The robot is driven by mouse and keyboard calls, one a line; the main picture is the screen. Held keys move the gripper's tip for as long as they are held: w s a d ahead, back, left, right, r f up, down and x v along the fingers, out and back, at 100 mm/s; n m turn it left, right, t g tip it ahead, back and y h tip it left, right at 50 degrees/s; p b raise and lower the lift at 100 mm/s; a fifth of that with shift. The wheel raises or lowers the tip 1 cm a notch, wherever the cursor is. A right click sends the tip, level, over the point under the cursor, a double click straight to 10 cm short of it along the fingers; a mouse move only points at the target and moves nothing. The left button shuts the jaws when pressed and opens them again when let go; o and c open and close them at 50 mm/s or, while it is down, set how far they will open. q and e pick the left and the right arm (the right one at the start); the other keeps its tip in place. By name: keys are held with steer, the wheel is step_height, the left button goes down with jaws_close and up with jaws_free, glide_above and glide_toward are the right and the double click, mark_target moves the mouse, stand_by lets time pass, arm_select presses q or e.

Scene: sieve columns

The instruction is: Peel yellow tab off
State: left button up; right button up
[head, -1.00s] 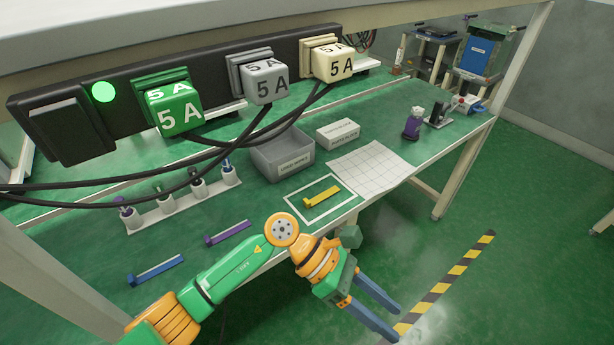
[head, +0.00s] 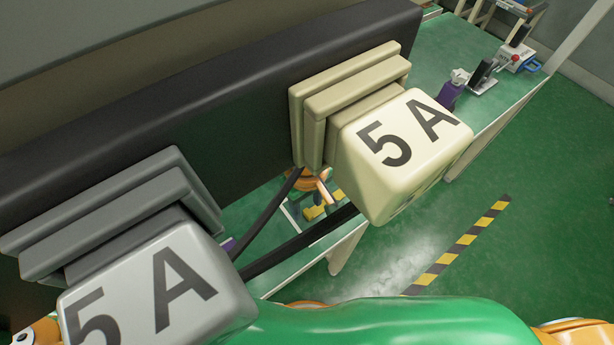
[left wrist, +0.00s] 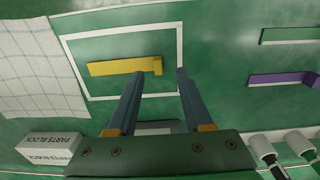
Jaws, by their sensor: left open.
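The yellow tab (left wrist: 112,67) lies flat inside a white square outline (left wrist: 66,58) on the green bench in the left wrist view. It is a long bar with a short raised block at its right end. My left gripper (left wrist: 159,73) is open and empty, its two fingers pointing at that block end, one tip on each side of it in the picture. I cannot tell the height of the tips above the bench. In the head view the left gripper (head: 305,207) and the yellow tab (head: 315,212) show only partly behind the plugs and cables. My right gripper is not seen.
A cream 5 A plug (head: 405,150) and a grey 5 A plug (head: 160,290) on a dark strip block much of the head view. In the left wrist view, a purple tab (left wrist: 283,79), a white parts box (left wrist: 50,147) and a gridded sheet (left wrist: 35,60) lie around the outline.

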mark_target(308, 213)
arm_select(q)
step_height(308, 213, down, 4)
steer(key=shift+d+r, duration=0.1)
steer(key=shift+r, duration=0.15)
steer(key=shift+w+f, duration=0.1)
steer(key=shift+w, duration=0.05)
steer(key=c, duration=0.4)
jaws_close()
stand_by(1.1)
